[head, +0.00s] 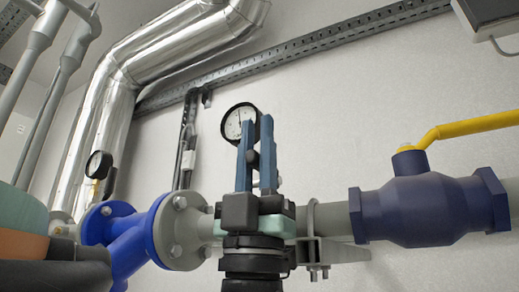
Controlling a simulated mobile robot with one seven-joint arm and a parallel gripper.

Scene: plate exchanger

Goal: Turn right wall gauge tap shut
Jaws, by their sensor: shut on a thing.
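The right wall gauge (239,121) is a round white dial with a black rim, above the grey pipe. Its tap (253,157) shows only as a small dark piece between my fingers; the rest is hidden behind them, so I cannot tell its turn angle. My gripper (257,128) comes up from below with two blue fingers pointing upward, one on each side of this dark piece. It is shut on the tap. The right fingertip covers part of the gauge's right rim.
A dark blue ball valve (425,208) with a yellow lever (470,128) stands at the right. A bright blue flanged fitting (130,238) is at the left, with another gauge (98,164) above. A pipe clamp (313,240) sits close right of my gripper.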

